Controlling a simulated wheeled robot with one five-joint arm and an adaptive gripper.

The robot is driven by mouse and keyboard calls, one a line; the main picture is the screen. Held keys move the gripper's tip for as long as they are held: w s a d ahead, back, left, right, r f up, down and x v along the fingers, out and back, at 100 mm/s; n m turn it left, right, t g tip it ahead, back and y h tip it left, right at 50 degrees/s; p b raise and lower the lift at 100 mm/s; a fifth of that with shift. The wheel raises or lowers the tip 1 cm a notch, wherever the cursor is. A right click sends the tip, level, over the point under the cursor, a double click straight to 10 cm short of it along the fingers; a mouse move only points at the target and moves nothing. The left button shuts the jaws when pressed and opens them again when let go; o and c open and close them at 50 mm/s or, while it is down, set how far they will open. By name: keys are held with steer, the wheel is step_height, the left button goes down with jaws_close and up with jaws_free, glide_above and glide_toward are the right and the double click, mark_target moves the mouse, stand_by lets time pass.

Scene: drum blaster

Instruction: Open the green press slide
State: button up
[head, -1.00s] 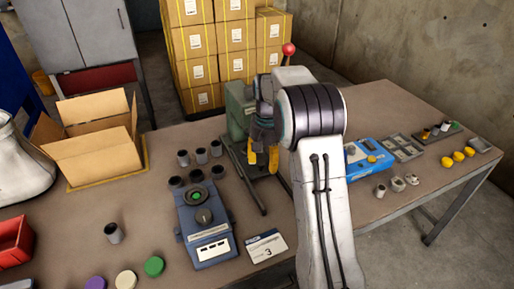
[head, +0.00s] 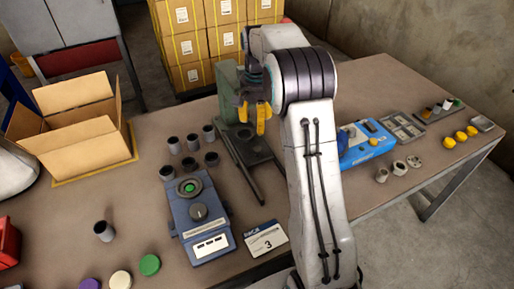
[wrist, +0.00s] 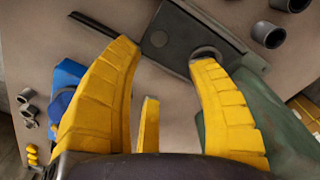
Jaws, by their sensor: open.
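The green press (head: 229,92) stands at the back of the table; my arm covers part of it. Its dark flat slide plate (head: 258,158) lies low in front, with a dark rail along its side. My gripper (head: 253,115) has yellow fingers, is open and hangs above the back part of the plate. In the wrist view the open gripper (wrist: 165,54) has empty space between its fingertips. The slide plate (wrist: 185,28) shows beyond them, with a round ring beside the right fingertip. The green press body (wrist: 275,125) is at lower right. Contact cannot be told.
A blue-grey device (head: 200,215) and several dark cups (head: 190,164) stand left of the slide. A number card (head: 265,238) lies in front. A blue box (head: 366,143) is right of my arm. An open carton (head: 85,145) is at left.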

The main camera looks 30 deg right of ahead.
mark_target(257, 149)
step_height(257, 149, down, 12)
steer(key=shift+b, duration=0.6)
steer(key=shift+c, duration=0.5)
jaws_close()
